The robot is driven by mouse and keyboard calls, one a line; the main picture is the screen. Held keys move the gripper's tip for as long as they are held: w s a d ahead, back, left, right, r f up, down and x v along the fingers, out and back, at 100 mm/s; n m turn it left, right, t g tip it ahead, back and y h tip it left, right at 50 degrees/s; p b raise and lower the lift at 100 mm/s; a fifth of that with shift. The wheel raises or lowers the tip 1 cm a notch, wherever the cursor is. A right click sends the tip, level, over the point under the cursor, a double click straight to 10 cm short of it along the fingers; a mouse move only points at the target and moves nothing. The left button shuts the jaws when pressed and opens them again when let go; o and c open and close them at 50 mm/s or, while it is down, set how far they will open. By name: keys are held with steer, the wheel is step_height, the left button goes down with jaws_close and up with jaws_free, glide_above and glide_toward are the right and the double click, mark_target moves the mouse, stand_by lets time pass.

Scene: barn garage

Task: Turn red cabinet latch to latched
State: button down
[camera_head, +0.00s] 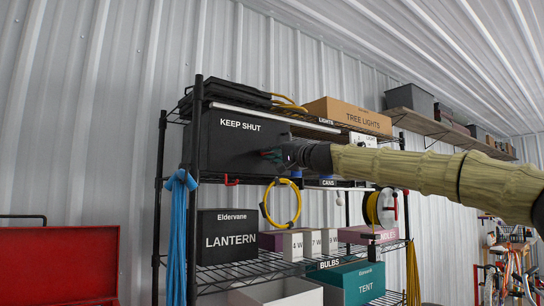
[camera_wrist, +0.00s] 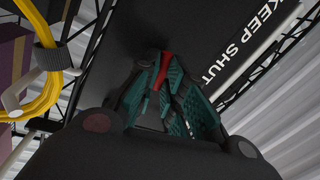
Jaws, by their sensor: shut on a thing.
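The black cabinet (camera_head: 228,148) marked KEEP SHUT sits on the upper part of the wire rack. My arm reaches in from the right, and my gripper (camera_head: 272,155) is at the right part of the cabinet's front. In the wrist view, the teal fingers of my gripper (camera_wrist: 165,85) are shut around the red latch (camera_wrist: 163,66), with its upper part showing between them against the black cabinet face (camera_wrist: 205,45). The latch's base is partly hidden by the fingers, and I cannot tell its exact angle. In the head view my gripper mostly covers the latch.
The black wire rack (camera_head: 198,200) surrounds the cabinet. A yellow cable loop (camera_head: 267,212) hangs below my gripper, and a blue rope (camera_head: 178,230) hangs at the left post. A cardboard box (camera_head: 350,115) stands above my arm. A red chest (camera_head: 60,265) stands at lower left.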

steer(key=shift+m+t+h, duration=0.4)
steer(key=shift+m+h, duration=0.1)
steer(key=shift+m, duration=1.5)
steer(key=c, duration=1.5)
jaws_free()
steer(key=shift+d, duration=0.1)
steer(key=shift+f, duration=0.1)
steer(key=v, duration=1.2)
